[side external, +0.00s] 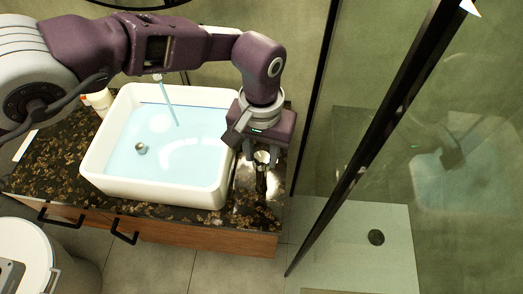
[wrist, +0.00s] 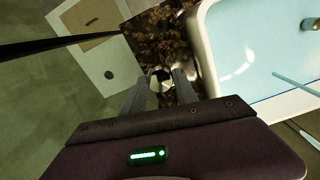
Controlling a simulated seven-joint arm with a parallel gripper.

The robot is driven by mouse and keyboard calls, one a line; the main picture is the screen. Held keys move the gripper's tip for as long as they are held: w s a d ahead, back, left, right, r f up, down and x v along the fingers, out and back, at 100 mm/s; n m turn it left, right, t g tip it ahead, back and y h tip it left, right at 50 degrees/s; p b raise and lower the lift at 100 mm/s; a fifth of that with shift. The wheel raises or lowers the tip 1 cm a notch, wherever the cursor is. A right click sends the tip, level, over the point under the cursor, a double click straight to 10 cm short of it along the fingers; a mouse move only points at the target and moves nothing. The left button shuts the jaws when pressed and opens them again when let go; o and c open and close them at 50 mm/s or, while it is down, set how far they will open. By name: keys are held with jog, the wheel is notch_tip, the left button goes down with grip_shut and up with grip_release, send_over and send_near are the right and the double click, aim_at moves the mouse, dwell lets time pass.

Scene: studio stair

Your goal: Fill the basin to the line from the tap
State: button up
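The white rectangular basin (side external: 101,172) stands on a dark speckled counter and holds pale blue water (side external: 185,150); it also shows in the wrist view (wrist: 205,60). A thin stream (side external: 172,102) falls into it; the tap spout is hidden behind my arm. A dark blue line (side external: 205,106) runs along the far inner wall, just above the water. My gripper (side external: 258,155) points down beside the basin's right wall. In the wrist view, my gripper's fingers (wrist: 165,76) stand apart. A small pale and dark fitting (wrist: 155,84) shows between them; whether they touch it is unclear.
A round drain piece (side external: 141,148) shows in the basin. A glass shower panel with a dark frame (side external: 360,147) stands close to the right of the counter. A white bin (side external: 25,255) is at the lower left.

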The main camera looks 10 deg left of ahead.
aim_at(261, 158)
jog(key=shift+m, duration=0.3)
grip_shut()
jog(key=shift+m, duration=3)
jog(key=o, duration=1.2)
grip_release()
notch_tip(261, 158, up, 7)
jog(key=shift+r, duration=0.1)
